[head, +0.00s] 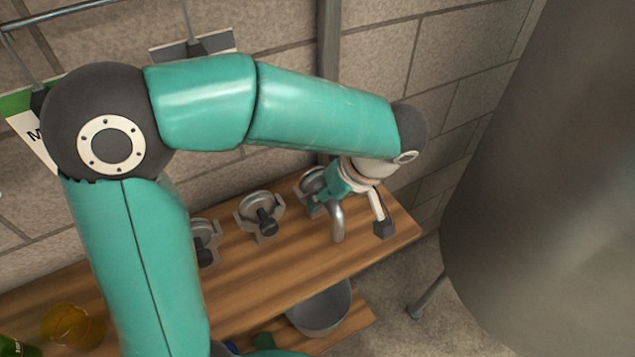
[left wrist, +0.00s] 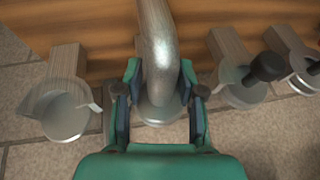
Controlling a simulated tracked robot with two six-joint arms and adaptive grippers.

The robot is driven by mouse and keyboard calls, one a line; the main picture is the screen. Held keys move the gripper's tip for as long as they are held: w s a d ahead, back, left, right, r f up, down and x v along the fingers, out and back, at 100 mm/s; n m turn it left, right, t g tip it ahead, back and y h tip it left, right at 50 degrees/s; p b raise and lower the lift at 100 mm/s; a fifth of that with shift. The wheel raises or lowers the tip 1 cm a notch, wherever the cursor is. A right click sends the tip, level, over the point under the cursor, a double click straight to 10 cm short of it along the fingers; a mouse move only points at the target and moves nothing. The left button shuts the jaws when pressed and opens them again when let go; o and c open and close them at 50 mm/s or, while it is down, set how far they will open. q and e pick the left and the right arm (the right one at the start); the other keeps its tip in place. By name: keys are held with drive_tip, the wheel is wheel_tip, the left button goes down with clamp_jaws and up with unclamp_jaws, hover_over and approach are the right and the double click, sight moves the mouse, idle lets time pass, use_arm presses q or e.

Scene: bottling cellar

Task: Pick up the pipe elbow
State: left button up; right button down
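The pipe elbow (head: 338,224) is a bent grey metal pipe above the right end of the wooden shelf. In the left wrist view the elbow (left wrist: 158,35) runs from the top edge down between my fingers. My left gripper (head: 347,200) is partly hidden by its own wrist in the head view. In the left wrist view the left gripper (left wrist: 160,72) has one finger on each side of the elbow, with hardly any gap. I cannot tell whether the fingers press on it. My right gripper is not in view.
Metal fittings (head: 260,215), some with dark knobs, line the wooden shelf (head: 285,270) by the stone wall. A grey bowl (head: 320,308) sits below. An amber vessel (head: 73,326) stands at lower left. A large dark tank (head: 545,190) fills the right side.

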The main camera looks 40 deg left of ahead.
use_arm(q)
clamp_jaws()
drive_tip(key=shift+r, duration=0.1)
